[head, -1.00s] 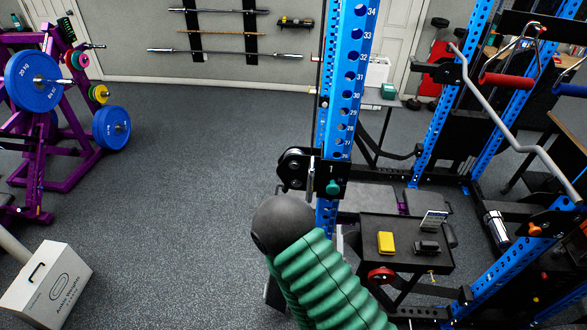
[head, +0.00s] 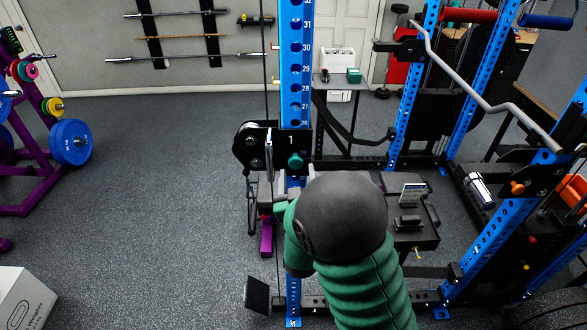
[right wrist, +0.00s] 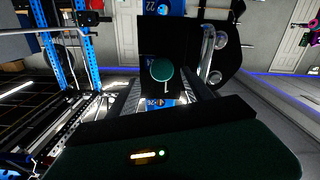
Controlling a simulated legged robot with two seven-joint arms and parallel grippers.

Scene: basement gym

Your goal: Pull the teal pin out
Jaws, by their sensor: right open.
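The teal pin (head: 295,160) is a round knob on the front of a black carriage (head: 265,141) marked "1", mounted on the blue rack upright (head: 297,72). In the right wrist view the teal pin (right wrist: 162,71) faces the camera, with the carriage plate behind it. My right gripper (head: 295,196) is open just below the pin in the head view, largely hidden by my green and black arm. In the right wrist view its two grey fingers (right wrist: 163,88) stand apart, one on each side of the line to the pin, holding nothing. My left gripper is not in view.
A silver bar (head: 455,80) crosses the rack at upper right. A dark bench tray (head: 425,240) with small items stands behind my arm. A purple plate stand (head: 40,180) is at left, and a white box (head: 22,300) at lower left. The floor between is clear.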

